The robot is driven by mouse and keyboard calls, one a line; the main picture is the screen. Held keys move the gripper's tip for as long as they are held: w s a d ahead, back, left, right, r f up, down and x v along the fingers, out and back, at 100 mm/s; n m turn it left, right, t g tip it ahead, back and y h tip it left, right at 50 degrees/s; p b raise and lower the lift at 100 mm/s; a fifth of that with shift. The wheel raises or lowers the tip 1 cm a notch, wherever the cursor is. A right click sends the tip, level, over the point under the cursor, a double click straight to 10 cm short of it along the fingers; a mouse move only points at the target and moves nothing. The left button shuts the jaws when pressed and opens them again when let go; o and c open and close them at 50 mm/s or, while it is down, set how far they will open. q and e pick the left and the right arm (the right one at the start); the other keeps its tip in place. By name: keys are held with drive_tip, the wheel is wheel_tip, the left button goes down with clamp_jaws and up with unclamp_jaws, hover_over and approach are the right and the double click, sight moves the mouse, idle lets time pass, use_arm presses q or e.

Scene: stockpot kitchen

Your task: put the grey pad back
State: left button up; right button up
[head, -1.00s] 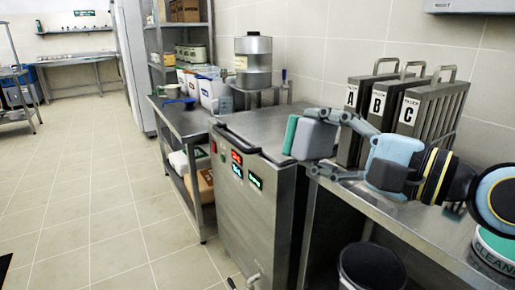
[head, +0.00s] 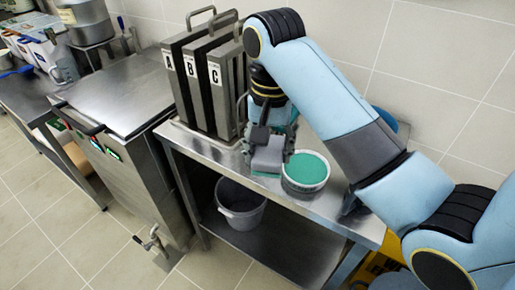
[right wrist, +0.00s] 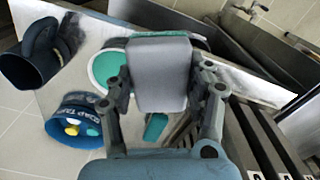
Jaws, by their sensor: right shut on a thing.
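My right gripper (head: 275,140) is shut on the grey pad (head: 267,155), a grey block with a green face. In the right wrist view the pad (right wrist: 160,75) sits between the two fingers, grey side towards the camera, with a green edge at its top. In the head view it hangs over the steel table (head: 225,152), just left of a white tub with a green inside (head: 305,171). I cannot tell whether the pad touches the table. In the right wrist view the tub (right wrist: 96,83) is partly behind the pad. My left gripper is out of view.
Filter holders A, B and C (head: 205,75) stand left of the gripper. A blue soap tub (right wrist: 80,125), a dark blue jug (right wrist: 32,62) and a green piece (right wrist: 155,126) show in the right wrist view. A grey bucket (head: 240,205) stands below the table.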

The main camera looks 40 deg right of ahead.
drive_tip(key=w+d+f, duration=0.1)
drive_tip(key=w+f, duration=0.1)
drive_tip(key=w, duration=0.1)
drive_tip(key=w+d+f, duration=0.2)
drive_tip(key=w, duration=0.1)
drive_tip(key=w+d+f, duration=0.1)
drive_tip(key=w+f, duration=0.1)
drive_tip(key=w, duration=0.2)
drive_tip(key=shift+w+d+f+b, duration=0.1)
drive_tip(key=shift+d+f+b, duration=0.05)
drive_tip(key=shift+f+b, duration=0.15)
wheel_tip(320, 180, down, 4)
drive_tip(key=shift+f, duration=0.1)
drive_tip(key=o, duration=1)
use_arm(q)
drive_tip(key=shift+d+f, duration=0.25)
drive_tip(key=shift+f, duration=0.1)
use_arm(e)
wheel_tip(320, 180, up, 12)
drive_tip(key=shift+r, duration=0.1)
